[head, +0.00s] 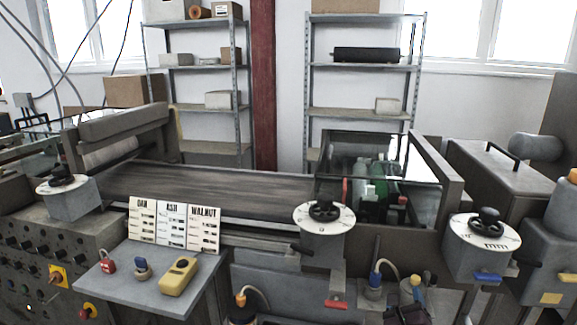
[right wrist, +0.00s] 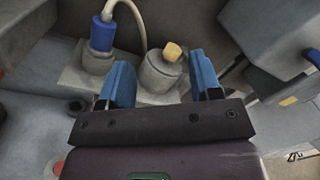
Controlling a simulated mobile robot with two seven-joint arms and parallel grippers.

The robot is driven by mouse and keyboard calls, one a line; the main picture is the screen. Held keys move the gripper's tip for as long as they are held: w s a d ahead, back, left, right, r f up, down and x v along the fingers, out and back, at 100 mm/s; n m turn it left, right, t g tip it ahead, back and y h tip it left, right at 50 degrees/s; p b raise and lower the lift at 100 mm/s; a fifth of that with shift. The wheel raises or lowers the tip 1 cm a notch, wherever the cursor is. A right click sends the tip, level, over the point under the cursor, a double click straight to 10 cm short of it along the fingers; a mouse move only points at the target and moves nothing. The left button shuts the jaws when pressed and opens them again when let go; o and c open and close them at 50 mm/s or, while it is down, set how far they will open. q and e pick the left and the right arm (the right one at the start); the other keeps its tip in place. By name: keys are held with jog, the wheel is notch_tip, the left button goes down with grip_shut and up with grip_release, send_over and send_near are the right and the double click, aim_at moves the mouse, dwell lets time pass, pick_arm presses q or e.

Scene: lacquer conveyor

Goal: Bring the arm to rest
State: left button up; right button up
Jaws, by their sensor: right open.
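My right gripper (head: 413,288) is low at the lower right of the head view, in front of the machine's front panel. In the right wrist view its two blue fingers (right wrist: 163,80) stand apart. A grey cylindrical fitting with a yellow cap (right wrist: 172,52) shows beyond and between the fingertips; I cannot tell how near it is. Beside it stands a fitting with a blue plug (right wrist: 102,36) and a pale cable; the blue plug also shows in the head view (head: 377,266), just left of the gripper. My left gripper is not in view.
The conveyor (head: 205,187) runs behind the front panel. Dial stations (head: 324,218) and (head: 484,234) flank my right gripper, with red (head: 336,304) and blue (head: 488,277) handles below. A shelf at left holds a yellow handheld device (head: 178,276) and sample cards (head: 174,226).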

jog(key=s+a+f+n+g+y, duration=0.1)
jog(key=s+a+n+y, duration=0.2)
jog(key=n, duration=1)
jog(key=s+a+n+y, duration=0.1)
jog(key=s+n+y, duration=0.3)
jog(key=n, duration=0.8)
jog(key=s+d+f+n+g+h, duration=0.1)
jog(key=s+f+n+g, duration=0.2)
jog(key=s, duration=1)
jog(key=s+d+f+n+g, duration=0.1)
jog(key=s+f+n+g, duration=0.1)
jog(key=s+f+n, duration=0.3)
jog(key=s+f, duration=0.4)
jog(key=s, duration=0.4)
jog(key=shift+f+g+h, duration=0.35)
jog(key=shift+g+h, duration=0.05)
jog(key=shift+w, duration=0.1)
